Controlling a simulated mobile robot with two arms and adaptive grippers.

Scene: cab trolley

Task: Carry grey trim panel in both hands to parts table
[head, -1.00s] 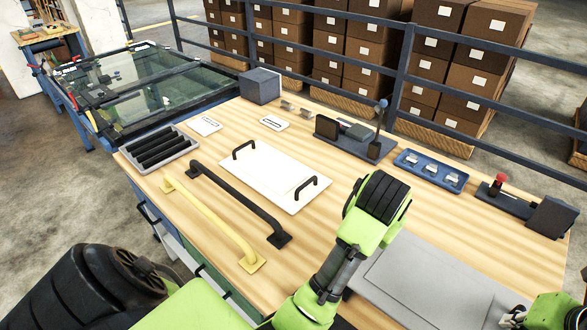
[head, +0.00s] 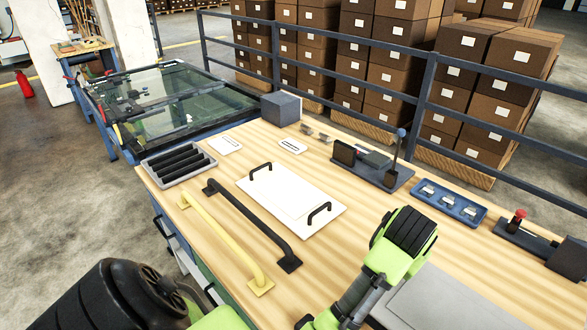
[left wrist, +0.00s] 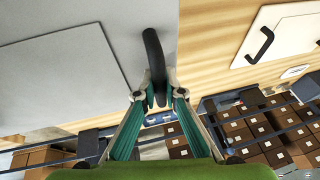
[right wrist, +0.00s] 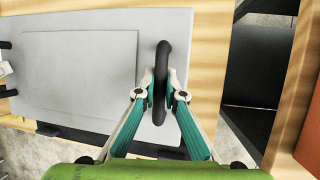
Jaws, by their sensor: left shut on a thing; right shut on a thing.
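The grey trim panel (head: 455,305) shows at the bottom right of the head view, partly cut off, over the wooden tabletop. It is flat, with a black handle at each end. In the left wrist view my left gripper (left wrist: 158,97) is shut on one black handle (left wrist: 153,50) of the panel (left wrist: 60,80). In the right wrist view my right gripper (right wrist: 160,97) is shut on the other handle (right wrist: 162,60) of the panel (right wrist: 80,18). I cannot tell whether the panel touches the tabletop. My right gripper is outside the head view.
The wooden table (head: 330,255) holds a white panel with black handles (head: 290,200), a yellow bar (head: 222,240), a black bar (head: 245,222), a grey tray (head: 180,165) and a blue tray (head: 450,203). A glass-topped frame (head: 190,110) stands left. Railing (head: 350,85) and stacked boxes are behind.

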